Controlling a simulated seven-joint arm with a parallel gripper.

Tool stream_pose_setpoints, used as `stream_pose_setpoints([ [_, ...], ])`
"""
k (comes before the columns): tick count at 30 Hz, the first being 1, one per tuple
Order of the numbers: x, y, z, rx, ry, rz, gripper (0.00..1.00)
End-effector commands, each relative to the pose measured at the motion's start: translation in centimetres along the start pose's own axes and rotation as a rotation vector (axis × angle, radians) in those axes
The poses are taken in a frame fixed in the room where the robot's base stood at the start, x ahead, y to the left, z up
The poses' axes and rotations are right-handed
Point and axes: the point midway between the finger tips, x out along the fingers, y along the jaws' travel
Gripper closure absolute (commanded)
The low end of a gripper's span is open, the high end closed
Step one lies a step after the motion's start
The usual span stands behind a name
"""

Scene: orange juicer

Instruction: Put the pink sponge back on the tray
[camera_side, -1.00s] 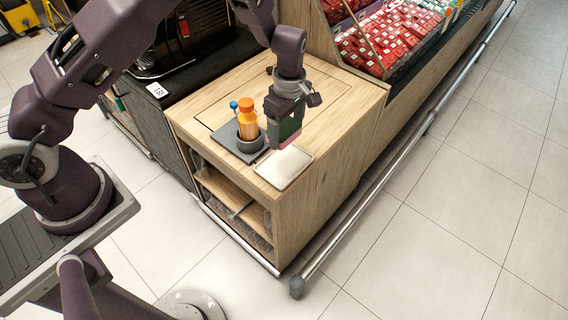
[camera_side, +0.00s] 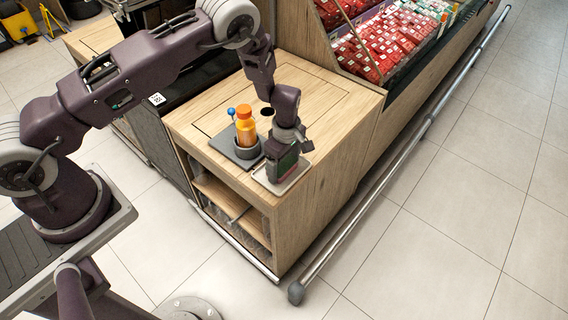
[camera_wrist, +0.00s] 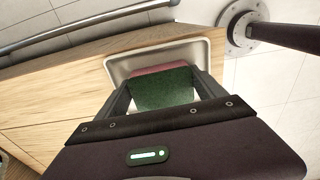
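The sponge (camera_wrist: 163,88) has a green face and a pink edge. In the wrist view it sits between the two fingers of my gripper (camera_wrist: 166,92), which are closed against its sides. The light, shallow tray (camera_wrist: 118,68) lies below it, with its rim visible around the sponge's far side. In the side view my gripper (camera_side: 284,158) points down over the tray (camera_side: 262,181), near the counter's front corner. The sponge's green face (camera_side: 282,168) shows there. The sponge is at or just above the tray floor; I cannot tell whether it touches.
An orange bottle (camera_side: 246,128) stands in a grey round holder (camera_side: 247,151) on a dark mat, left of my gripper. A blue-tipped brush (camera_side: 231,112) is beside it. A metal rail (camera_side: 395,165) runs along the floor.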

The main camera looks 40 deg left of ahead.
Motion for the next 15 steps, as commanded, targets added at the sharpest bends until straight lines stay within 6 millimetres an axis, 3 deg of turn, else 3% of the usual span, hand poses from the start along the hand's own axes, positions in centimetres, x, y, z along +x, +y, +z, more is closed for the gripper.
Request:
stream_pose_setpoints([
  [2,0.0,0.0,0.0,0.0,0.0,-0.001,0.04],
  [11,-0.1,0.0,0.0,0.0,0.0,-0.001,0.04],
  [15,-2.3,0.1,0.1,0.002,0.0,0.002,0.04],
])
